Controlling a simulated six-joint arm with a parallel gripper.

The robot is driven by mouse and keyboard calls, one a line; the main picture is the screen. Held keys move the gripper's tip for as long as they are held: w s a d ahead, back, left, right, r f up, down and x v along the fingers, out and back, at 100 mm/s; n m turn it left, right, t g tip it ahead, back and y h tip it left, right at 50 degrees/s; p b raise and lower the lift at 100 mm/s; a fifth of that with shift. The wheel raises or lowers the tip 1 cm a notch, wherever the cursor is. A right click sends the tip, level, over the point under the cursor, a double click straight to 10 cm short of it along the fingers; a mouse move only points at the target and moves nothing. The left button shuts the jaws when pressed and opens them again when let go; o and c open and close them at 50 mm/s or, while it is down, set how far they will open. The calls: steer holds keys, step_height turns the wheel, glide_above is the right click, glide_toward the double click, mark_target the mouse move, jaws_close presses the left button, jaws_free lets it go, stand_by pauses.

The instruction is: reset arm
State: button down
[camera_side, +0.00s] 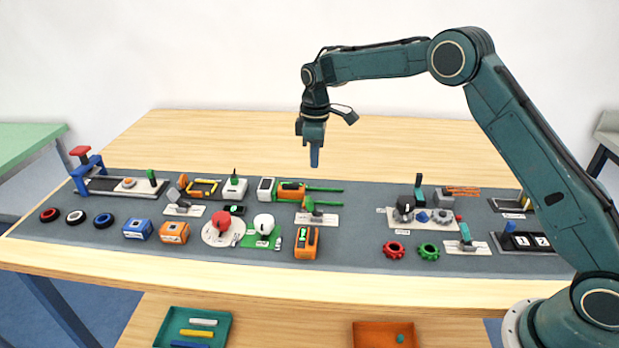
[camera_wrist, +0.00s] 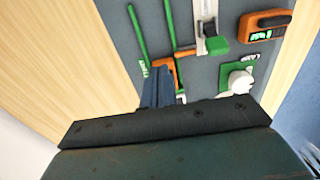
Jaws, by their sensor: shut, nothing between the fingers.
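My arm is raised over the table, bent at the elbow. My gripper (camera_side: 314,158) points straight down and hangs in the air above the far edge of the grey mat (camera_side: 350,258). Its fingers are shut together with nothing between them. In the wrist view the shut fingers (camera_wrist: 161,86) show at the middle, over an orange part (camera_wrist: 172,66) with green rods on the mat. The gripper touches nothing in the side view.
The mat holds many small items, among them a blue gantry (camera_side: 88,170), a red knob (camera_side: 223,219), an orange block (camera_side: 306,242) and a green gear (camera_side: 428,250). A green tray (camera_side: 160,340) and an orange tray (camera_side: 358,335) sit below. The table's back strip (camera_side: 230,135) is clear.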

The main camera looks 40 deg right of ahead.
steer(key=s+r+m+t, duration=0.3)
steer(key=s+r+m, duration=0.1)
steer(key=s+r, duration=1.45)
steer(key=s+f+m+t, duration=0.2)
steer(key=s+f+m, duration=0.1)
steer(key=s, duration=1.9)
steer(key=shift+s+d+m, duration=0.4)
steer(key=shift+m, duration=0.5)
